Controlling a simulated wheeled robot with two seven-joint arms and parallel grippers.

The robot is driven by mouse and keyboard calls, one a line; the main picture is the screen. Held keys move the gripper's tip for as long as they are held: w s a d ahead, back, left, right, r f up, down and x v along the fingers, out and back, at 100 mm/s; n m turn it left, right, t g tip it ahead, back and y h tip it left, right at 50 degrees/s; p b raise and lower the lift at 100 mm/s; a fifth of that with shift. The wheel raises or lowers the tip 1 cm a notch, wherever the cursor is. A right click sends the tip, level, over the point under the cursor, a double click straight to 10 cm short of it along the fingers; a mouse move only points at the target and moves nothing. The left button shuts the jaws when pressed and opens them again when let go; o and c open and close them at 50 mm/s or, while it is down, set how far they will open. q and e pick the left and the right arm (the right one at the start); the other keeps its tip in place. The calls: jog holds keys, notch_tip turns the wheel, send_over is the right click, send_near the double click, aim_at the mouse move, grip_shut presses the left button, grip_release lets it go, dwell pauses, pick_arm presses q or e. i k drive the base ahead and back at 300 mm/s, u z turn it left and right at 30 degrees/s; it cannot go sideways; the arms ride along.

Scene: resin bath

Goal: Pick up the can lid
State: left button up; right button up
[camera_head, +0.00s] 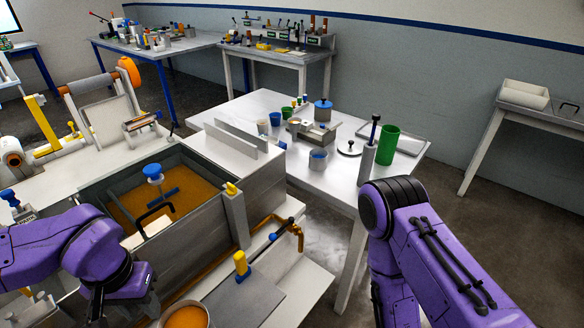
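A flat, round pale lid with a dark knob (349,148), which looks like the can lid, lies on the white table (265,101) right of centre. A grey can with a blue top (323,109) stands behind it, and a small blue-grey cup (318,160) is to its left. My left gripper (108,302) is at the lower left by the resin bath, far from the lid; its fingers are too dark to read. My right arm comes in at the right and bends down out of the picture, so its gripper does not show.
The bath (178,267) with amber liquid fills the left foreground, with a black handle (155,217) at it. An open can (187,318) stands at the bottom edge. A tall grey cylinder (367,163) and a green cup (388,145) stand right of the lid.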

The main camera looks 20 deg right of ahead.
aim_at(349, 148)
jog(key=z, duration=2.4)
jog(key=i, duration=3.15)
jog(key=u, duration=3.05)
jog(key=i, duration=1)
jog(key=z, duration=0.05)
